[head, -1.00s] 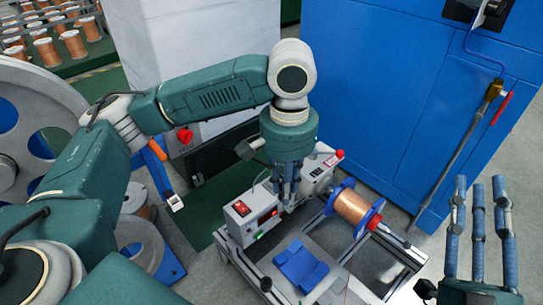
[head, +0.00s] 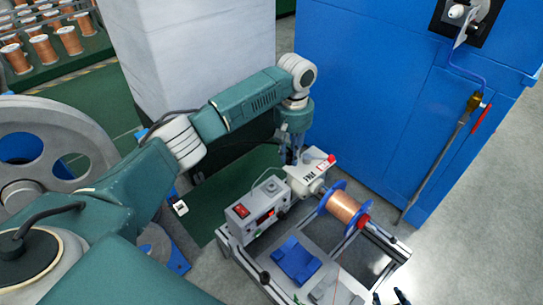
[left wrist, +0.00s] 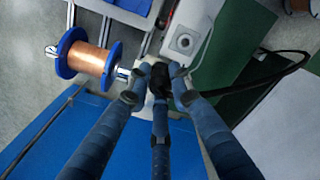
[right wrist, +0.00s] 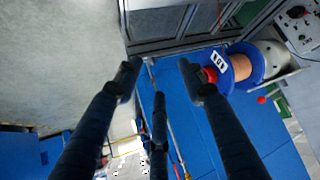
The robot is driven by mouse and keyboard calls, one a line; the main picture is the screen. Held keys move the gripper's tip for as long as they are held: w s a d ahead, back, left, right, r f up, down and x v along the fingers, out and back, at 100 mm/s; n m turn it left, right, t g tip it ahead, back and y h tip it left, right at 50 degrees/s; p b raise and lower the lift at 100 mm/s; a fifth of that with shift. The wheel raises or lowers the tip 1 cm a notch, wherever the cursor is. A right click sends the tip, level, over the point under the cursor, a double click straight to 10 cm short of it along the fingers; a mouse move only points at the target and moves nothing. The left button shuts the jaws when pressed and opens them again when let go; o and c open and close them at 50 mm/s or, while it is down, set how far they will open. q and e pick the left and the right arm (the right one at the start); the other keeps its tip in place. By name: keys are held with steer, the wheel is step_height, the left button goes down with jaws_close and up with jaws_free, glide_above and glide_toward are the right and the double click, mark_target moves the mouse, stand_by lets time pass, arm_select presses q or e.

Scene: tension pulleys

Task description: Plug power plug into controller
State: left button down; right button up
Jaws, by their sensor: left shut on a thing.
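My left gripper (head: 292,155) is just behind the white labelled box (head: 313,176) at the back of the winding machine. In the left wrist view its fingers (left wrist: 160,88) are shut around a small black plug (left wrist: 160,75), partly hidden between them. A black cable (left wrist: 270,68) runs off to the right. A grey controller box (head: 250,212) with a red switch stands in front. My right gripper (right wrist: 158,85) is open and empty, with only fingertips at the head view's bottom edge.
A copper wire spool (head: 344,208) with blue flanges sits right of the boxes. A blue piece (head: 297,260) lies on the machine frame. A big blue cabinet (head: 400,100) and a pale pillar (head: 190,60) stand behind. Grey floor is free at the right.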

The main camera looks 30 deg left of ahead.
arm_select(q)
steer(key=s+a+f+n+p, duration=0.1)
steer(key=a+f+n+p, duration=0.1)
steer(key=a+f, duration=0.3)
step_height(320, 180, down, 2)
steer(key=shift+a+f+p, duration=0.1)
steer(key=shift+a+p, duration=0.3)
steer(key=shift+p, duration=0.3)
arm_select(e)
steer(key=s+d+f+g, duration=0.2)
steer(key=s+f+g, duration=0.1)
steer(key=s+f, duration=0.2)
steer(key=s+d+f+g+h, duration=0.1)
steer(key=s+d+f+g, duration=0.1)
steer(key=s, duration=0.8)
step_height(320, 180, down, 3)
steer(key=shift+d+r+g+h, duration=0.15)
steer(key=shift+d+g+h, duration=0.15)
steer(key=shift+g, duration=0.4)
arm_select(q)
step_height(320, 180, down, 3)
steer(key=b, duration=0.3)
steer(key=shift+f+b, duration=0.75)
steer(key=shift+b, duration=0.5)
steer(key=shift+f+b, duration=0.5)
steer(key=shift+b, duration=0.15)
arm_select(e)
step_height(320, 180, up, 16)
steer(key=t, duration=0.1)
steer(key=shift+w, duration=0.25)
